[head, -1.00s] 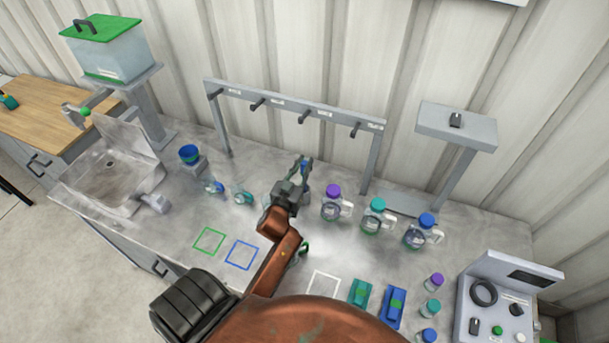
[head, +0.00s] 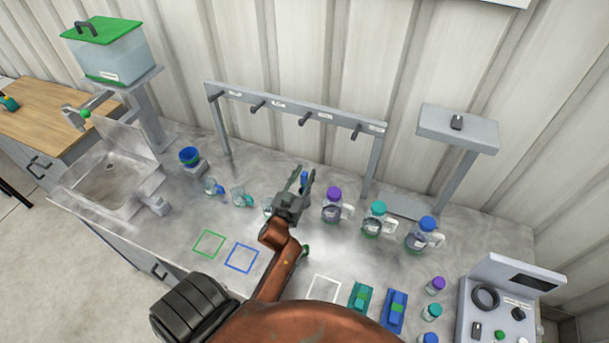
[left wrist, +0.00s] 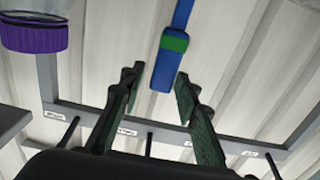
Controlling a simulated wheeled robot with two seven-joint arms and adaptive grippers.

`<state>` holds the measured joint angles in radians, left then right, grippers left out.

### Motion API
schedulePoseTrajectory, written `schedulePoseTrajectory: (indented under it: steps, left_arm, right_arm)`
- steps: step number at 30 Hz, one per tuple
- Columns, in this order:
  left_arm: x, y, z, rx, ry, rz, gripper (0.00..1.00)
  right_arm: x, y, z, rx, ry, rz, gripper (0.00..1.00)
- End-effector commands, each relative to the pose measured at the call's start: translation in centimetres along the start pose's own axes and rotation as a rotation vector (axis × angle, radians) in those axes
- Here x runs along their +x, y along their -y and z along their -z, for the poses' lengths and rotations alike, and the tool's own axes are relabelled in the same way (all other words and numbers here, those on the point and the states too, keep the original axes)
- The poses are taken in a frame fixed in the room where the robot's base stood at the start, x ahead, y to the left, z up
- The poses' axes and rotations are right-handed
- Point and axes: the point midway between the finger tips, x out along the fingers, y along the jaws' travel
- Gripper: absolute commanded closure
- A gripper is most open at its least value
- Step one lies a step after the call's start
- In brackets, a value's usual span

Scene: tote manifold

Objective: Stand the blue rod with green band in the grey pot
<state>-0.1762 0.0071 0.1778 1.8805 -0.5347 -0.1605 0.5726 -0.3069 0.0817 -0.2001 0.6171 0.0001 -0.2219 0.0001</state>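The blue rod with green band (left wrist: 174,45) shows in the left wrist view just off my left fingertips, its thick end pointing between them. In the head view a short blue piece of it (head: 304,178) shows between the fingertips. My left gripper (head: 302,182) is open above the worktop, left of the purple-lidded jug. In the left wrist view its two fingers (left wrist: 157,80) stand apart with gaps on both sides of the rod. The rod's far end is out of frame.
A rack with hooks (head: 290,107) stands behind my gripper. Jugs with purple (head: 334,192), teal (head: 378,206) and blue lids (head: 427,221) stand to its right. A blue cup (head: 189,154) and small glass vessels are to the left. Outlined squares (head: 241,257) lie in front.

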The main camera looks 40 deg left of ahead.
Motion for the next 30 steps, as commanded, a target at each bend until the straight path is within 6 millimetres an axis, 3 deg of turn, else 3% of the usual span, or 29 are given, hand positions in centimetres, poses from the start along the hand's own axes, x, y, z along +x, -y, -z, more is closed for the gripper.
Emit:
schedulePoseTrajectory:
  steps: [11, 17, 24, 30]
  left_arm:
    - [0.0, 0.0, 0.5, 0.001, -0.001, -0.001, 0.67]
    - [-3.1, 0.1, 0.1, 0.000, 0.002, 0.002, 0.67]
    - [-8.3, 0.1, 0.1, 0.000, 0.002, 0.001, 0.67]
    - [-11.0, 0.0, 0.2, -0.001, 0.000, 0.001, 0.67]
  right_arm:
    - [-0.2, 0.4, 1.2, 0.000, -0.015, 0.004, 0.29]
    - [0.2, 0.3, 1.1, 0.000, -0.015, 0.004, 0.29]
    - [0.6, 0.3, 1.0, -0.001, -0.013, 0.003, 0.29]
    - [0.9, 0.1, 0.9, -0.001, -0.012, 0.001, 0.29]
